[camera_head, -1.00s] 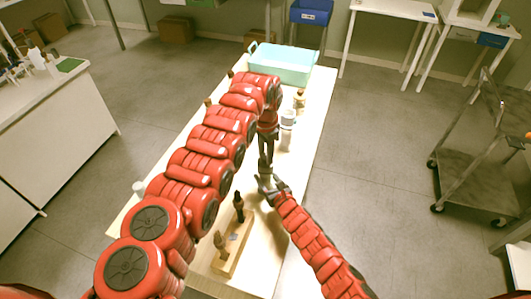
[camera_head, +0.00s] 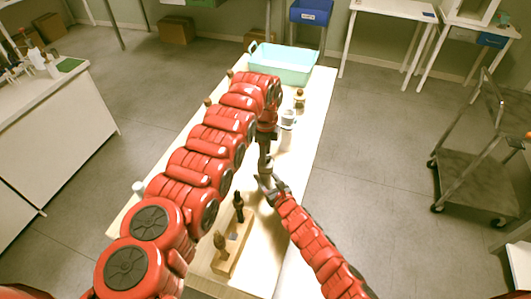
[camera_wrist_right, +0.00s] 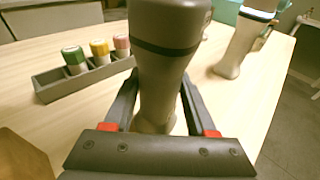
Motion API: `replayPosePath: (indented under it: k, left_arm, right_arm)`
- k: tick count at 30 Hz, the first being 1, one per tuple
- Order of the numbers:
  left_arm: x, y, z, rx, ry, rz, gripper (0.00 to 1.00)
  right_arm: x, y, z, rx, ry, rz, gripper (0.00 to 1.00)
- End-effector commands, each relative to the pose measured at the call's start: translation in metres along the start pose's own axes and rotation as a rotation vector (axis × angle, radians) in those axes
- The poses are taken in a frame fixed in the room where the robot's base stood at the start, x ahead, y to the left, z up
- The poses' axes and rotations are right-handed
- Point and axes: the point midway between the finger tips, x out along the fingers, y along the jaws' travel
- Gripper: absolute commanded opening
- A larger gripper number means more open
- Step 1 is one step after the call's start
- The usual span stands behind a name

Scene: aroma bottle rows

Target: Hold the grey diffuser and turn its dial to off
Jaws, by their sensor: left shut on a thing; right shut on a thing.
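The grey diffuser (camera_wrist_right: 165,75) stands upright in the right wrist view, a tapered body with a dark band near its top; its upper end is cut off by the frame. My right gripper (camera_wrist_right: 158,105) is shut around its lower body, one finger on each side. In the head view my right gripper (camera_head: 268,184) reaches in from the lower right. My left gripper (camera_head: 265,158) comes down from above, just over the right one, shut on the diffuser's top end. The dial and its setting are hidden by the grippers.
A grey rack (camera_wrist_right: 85,78) with green, yellow and pink-capped vials is at left. A wooden holder (camera_head: 228,262) stands at the table's near end; a turquoise bin (camera_head: 285,72) is at the far end.

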Motion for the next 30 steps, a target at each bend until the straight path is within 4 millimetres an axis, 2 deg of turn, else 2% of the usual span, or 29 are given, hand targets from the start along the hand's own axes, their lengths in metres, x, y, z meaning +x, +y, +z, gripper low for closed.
replayPosePath:
  k: [15, 30]
  left_arm:
    - [0.0002, -0.0001, 0.0009, 0.415, -0.001, 0.000, 0.00]
    - [0.0002, -0.0001, 0.0009, 0.557, -0.001, 0.000, 0.00]
  right_arm:
    - [0.0000, 0.0002, 0.0000, 0.000, 0.000, 0.001, 0.00]
    - [0.0000, 0.0002, 0.0000, 0.000, 0.000, 0.001, 0.00]
